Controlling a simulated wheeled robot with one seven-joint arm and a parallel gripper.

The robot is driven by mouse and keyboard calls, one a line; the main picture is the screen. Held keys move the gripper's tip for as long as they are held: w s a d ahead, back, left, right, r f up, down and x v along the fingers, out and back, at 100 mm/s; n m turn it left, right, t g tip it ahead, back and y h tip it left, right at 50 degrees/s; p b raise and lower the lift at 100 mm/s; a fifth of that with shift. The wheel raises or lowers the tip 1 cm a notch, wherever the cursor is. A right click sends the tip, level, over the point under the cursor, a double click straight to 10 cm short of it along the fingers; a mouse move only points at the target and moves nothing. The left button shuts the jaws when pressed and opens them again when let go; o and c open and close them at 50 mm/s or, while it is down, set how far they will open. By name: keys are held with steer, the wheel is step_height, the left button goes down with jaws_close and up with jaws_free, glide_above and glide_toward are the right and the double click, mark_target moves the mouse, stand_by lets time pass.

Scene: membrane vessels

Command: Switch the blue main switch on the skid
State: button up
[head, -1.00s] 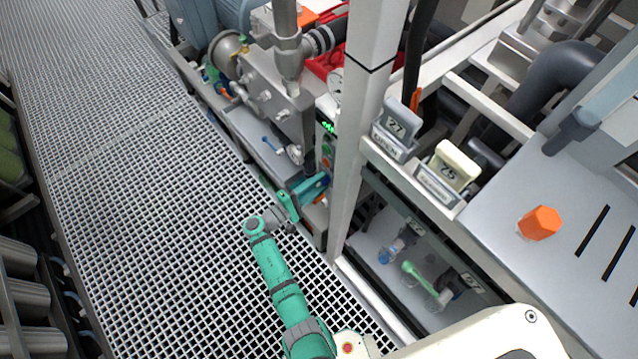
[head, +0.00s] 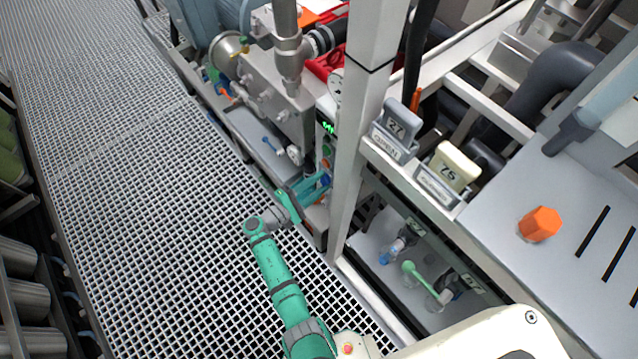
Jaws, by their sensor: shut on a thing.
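The blue main switch (head: 326,179) shows as a small blue patch low on the narrow control panel (head: 325,150) of the skid, below a green and an orange-red element. My gripper (head: 322,182), at the end of my green arm, reaches in from the left. Its fingertips are at the switch and are shut on it. The fingers hide most of the switch, so its exact turn position cannot be read.
A pale upright post (head: 358,130) stands just right of the panel. A pump with a steel block (head: 270,85) lies behind. The grating floor (head: 130,170) at left is clear.

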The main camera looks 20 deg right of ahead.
steer(key=o, duration=1)
steer(key=shift+o, duration=0.2)
steer(key=shift+a, duration=0.1)
steer(key=v, duration=1)
steer(key=shift+s+a, duration=0.2)
steer(key=shift+a, duration=0.15)
